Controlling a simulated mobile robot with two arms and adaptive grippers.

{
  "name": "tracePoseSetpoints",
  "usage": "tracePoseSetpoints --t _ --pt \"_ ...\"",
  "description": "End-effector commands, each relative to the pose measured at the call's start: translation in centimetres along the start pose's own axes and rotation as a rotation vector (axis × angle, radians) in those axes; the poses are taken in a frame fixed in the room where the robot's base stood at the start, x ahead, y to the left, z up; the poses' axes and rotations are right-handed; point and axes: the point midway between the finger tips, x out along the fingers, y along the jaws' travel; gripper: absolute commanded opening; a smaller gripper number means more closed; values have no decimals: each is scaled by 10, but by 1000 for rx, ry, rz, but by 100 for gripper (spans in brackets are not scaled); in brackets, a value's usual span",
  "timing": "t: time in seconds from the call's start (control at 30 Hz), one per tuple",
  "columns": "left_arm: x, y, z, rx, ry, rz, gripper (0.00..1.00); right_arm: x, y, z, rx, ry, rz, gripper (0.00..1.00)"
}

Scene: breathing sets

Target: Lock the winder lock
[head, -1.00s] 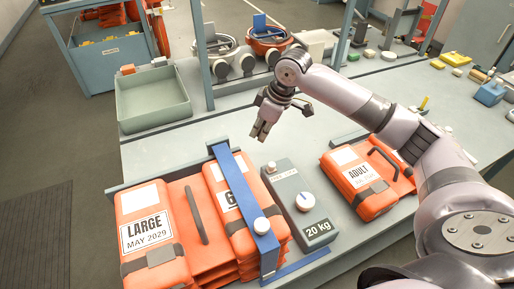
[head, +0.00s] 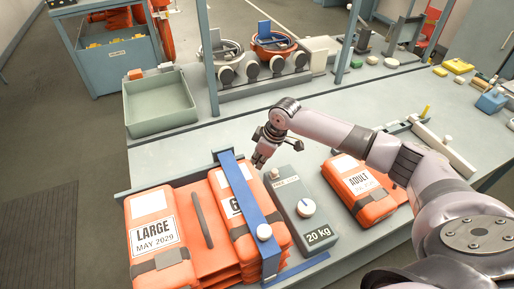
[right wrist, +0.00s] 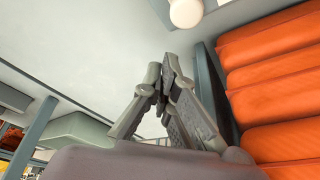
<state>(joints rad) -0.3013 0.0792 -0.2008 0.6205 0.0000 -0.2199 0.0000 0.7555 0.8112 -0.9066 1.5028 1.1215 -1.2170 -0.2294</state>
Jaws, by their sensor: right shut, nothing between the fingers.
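The winder is a grey box (head: 287,216) with a white round dial (head: 305,208), a "20 kg" label and a small plate (head: 286,183) that seems to read "FREE". A small white knob (head: 273,173) is at its far left corner, close to my fingers; it looks like the lock. My right gripper (head: 258,163) is shut and empty just behind the far end of the box. The right wrist view shows its fingers (right wrist: 163,75) together and a white knob (right wrist: 186,12) apart from them; I cannot tell which knob this is. My left gripper is out of view.
A blue clamp bar (head: 249,205) crosses the orange packs (head: 158,245) left of the box. Another orange pack (head: 358,190) lies to its right, under my right arm. A green-grey tray (head: 160,108) stands at the back left. The bench behind the gripper is clear.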

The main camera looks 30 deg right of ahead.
Motion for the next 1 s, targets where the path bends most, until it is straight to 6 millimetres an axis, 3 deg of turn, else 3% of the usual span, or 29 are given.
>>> tracePoseSetpoints --t 0.03,0.23,0.63,1.0 --pt "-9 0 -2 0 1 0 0 -8 1 7 1 -2 2 0" --pt "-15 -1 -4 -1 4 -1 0 -10 0 22 1 0 1 0" --pt "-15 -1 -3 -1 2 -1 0 -11 2 25 2 1 1 0" --pt "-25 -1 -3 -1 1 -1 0 -23 39 60 3 0 0 0"
